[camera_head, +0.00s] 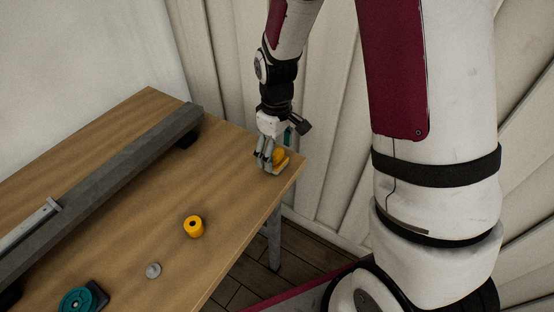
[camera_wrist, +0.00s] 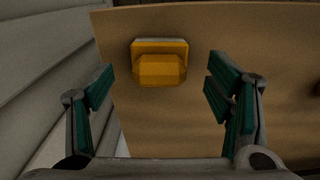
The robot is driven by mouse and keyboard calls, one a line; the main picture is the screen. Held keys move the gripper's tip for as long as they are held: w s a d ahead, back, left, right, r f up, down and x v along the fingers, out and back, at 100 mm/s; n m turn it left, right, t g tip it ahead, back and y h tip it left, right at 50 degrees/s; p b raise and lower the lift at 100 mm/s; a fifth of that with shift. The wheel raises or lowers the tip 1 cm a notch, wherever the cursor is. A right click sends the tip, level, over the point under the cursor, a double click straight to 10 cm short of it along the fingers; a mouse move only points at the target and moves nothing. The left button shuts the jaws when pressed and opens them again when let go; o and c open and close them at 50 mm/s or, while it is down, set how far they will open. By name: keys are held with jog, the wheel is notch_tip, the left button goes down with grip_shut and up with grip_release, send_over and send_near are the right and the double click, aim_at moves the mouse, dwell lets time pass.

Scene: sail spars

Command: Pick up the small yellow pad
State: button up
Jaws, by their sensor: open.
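The small yellow pad (camera_wrist: 160,66) lies on the wooden table near its edge, with a raised block on top and a pale strip along its far side. It also shows in the head view (camera_head: 281,157), partly hidden by my gripper (camera_head: 267,162). In the wrist view my gripper (camera_wrist: 159,85) is open, its two green-padded fingers apart on the left and right of the pad. The pad lies between and slightly beyond the fingertips, and neither finger appears to touch it.
A yellow ring-like cylinder (camera_head: 194,227), a small grey knob (camera_head: 153,270) and a teal round piece (camera_head: 77,301) are on the wooden table (camera_head: 235,255). A long grey beam (camera_head: 110,177) runs across it. The pad is near the table's right corner.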

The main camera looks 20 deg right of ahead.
aim_at(277, 152)
jog(key=shift+f, duration=1.5)
jog(key=shift+c, duration=0.3)
jog(key=c, duration=1.2)
jog(key=shift+r, duration=0.1)
